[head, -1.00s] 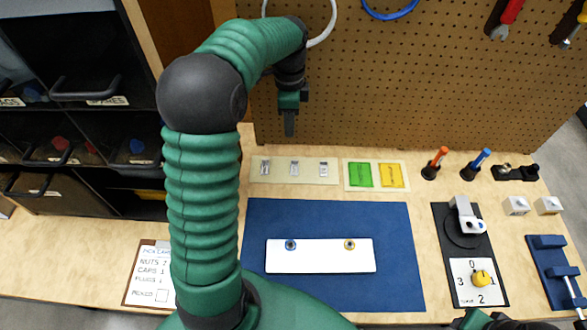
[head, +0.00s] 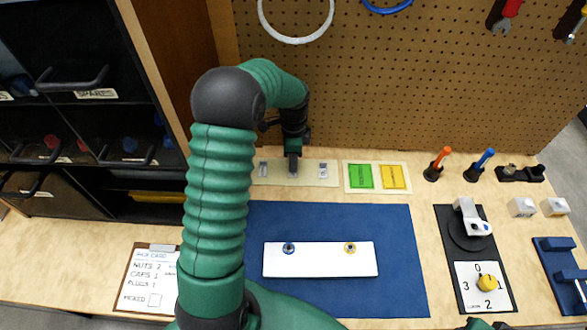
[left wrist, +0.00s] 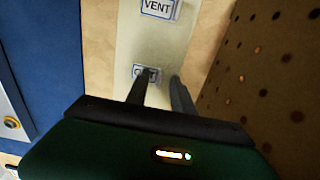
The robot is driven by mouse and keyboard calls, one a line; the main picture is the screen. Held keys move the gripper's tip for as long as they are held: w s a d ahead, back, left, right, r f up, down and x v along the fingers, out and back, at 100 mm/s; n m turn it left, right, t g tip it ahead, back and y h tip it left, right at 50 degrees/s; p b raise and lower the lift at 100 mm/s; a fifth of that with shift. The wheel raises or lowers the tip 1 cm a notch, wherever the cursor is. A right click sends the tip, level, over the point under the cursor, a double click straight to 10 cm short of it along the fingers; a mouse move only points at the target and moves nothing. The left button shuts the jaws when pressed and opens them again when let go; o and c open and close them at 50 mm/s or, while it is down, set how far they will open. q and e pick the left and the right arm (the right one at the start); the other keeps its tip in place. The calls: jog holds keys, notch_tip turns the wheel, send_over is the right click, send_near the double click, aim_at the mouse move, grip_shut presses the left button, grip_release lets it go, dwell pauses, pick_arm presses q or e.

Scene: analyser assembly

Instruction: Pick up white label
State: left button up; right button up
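Several small white labels lie in a row on a cream strip (head: 308,180) at the foot of the pegboard. The left one (head: 263,168) and the right one (head: 323,169) show clear in the head view. The middle one is mostly hidden by my left gripper (head: 293,170), which points down over it. In the left wrist view the fingers of my left gripper (left wrist: 160,92) are apart, at a white label (left wrist: 148,73) whose lettering is partly covered. Nothing is clearly held. A label reading VENT (left wrist: 158,8) lies farther along the strip.
Right of the strip is a card with green (head: 361,176) and yellow (head: 394,177) labels. A white plate (head: 320,260) lies on the blue mat (head: 395,295). The pegboard (head: 400,90) rises close behind the strip. Screwdrivers (head: 437,165) stand farther right.

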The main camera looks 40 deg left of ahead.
pick_arm(q)
jog(key=shift+s, duration=0.1)
jog(key=shift+c, duration=1.3)
grip_shut()
jog(key=shift+r, duration=0.15)
